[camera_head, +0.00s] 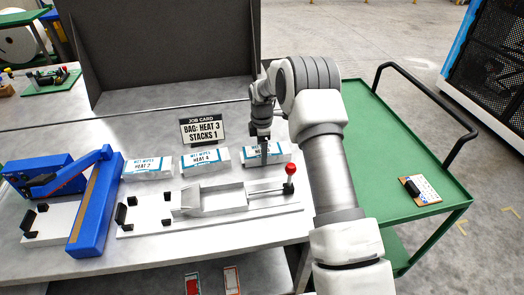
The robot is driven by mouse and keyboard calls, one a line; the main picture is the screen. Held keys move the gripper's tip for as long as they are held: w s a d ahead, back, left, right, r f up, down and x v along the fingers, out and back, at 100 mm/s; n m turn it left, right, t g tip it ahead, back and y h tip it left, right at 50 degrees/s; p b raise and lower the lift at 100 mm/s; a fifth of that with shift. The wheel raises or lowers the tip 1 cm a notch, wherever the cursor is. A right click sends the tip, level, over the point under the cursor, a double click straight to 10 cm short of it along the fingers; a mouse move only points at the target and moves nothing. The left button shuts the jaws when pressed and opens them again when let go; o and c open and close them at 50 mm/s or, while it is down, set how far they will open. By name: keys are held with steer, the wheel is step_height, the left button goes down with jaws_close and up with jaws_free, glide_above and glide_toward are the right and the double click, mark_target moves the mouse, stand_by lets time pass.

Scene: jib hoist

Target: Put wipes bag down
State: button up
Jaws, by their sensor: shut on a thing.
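My gripper (264,158) points down and is shut on the right-hand wet wipes bag (281,153), a white and blue pack. My fingers cover part of its label, so its heat number cannot be read. The bag is at or just above the table behind the clamp fixture; I cannot tell if it touches. Two similar bags lie to its left: a middle one (205,163) and a left one (148,168) marked HEAT 2. The middle one's number is hard to read. A job card (201,130) behind them reads BAG: HEAT 3, STACKS 1.
A fixture with a red-knobbed lever (290,169) and grey tray (215,198) stands in front. A blue sealer (92,205) is at left. A dark panel (165,45) stands behind. A green cart (400,150) at right holds a small board (420,190) and is otherwise mostly clear.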

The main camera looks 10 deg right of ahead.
steer(key=shift+f, duration=0.2)
steer(key=o, duration=1.3)
steer(key=shift+r, duration=0.1)
